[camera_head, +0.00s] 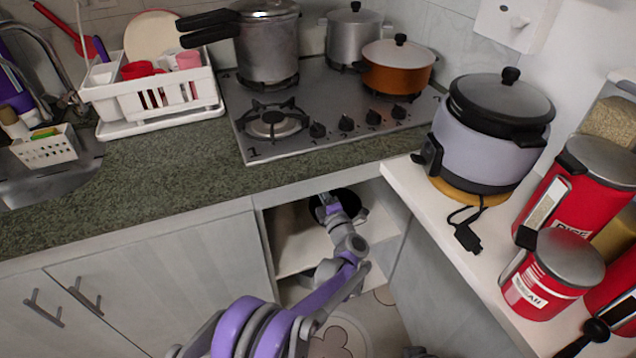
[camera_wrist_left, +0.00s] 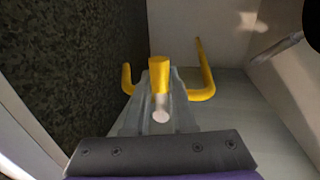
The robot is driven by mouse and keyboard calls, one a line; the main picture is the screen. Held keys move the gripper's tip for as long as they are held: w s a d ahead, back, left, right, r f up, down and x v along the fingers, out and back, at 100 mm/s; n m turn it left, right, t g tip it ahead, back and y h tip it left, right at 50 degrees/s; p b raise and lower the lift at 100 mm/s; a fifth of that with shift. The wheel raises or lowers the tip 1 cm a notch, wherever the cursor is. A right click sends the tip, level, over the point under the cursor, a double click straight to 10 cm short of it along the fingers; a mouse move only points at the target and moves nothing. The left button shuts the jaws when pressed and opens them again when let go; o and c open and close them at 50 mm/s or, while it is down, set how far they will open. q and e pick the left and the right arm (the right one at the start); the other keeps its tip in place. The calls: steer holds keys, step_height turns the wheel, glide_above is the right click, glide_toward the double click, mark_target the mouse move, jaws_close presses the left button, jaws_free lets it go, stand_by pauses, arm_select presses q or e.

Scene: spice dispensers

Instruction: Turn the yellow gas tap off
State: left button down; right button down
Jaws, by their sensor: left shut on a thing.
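The yellow gas tap (camera_wrist_left: 159,73) shows in the left wrist view, with its thick yellow handle pointing toward the camera and ending in a pale, whitish tip. Yellow pipe (camera_wrist_left: 206,91) bends away on its right, and a shorter yellow bend (camera_wrist_left: 127,78) shows on its left. My left gripper (camera_wrist_left: 160,96) is shut on the tap handle, its grey fingers on either side. In the head view my left gripper (camera_head: 333,208) reaches into the open cabinet under the stove, where the tap itself is hidden. My right gripper is not in view.
The open cabinet (camera_head: 290,232) has close side walls and a shelf around my arm. The countertop (camera_head: 170,180) and stove (camera_head: 320,100) lie above it. On the right, a white counter (camera_head: 430,205) holds a rice cooker (camera_head: 480,145) and red canisters (camera_head: 550,270).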

arm_select(q)
steer(key=shift+r, duration=0.15)
steer(key=c, duration=0.8)
jaws_free()
steer(key=shift+o, duration=0.2)
steer(key=shift+s, duration=0.1)
steer(key=p+v, duration=0.1)
steer(key=v, duration=0.9)
steer(key=shift+s, duration=0.3)
steer(key=shift+d, duration=0.1)
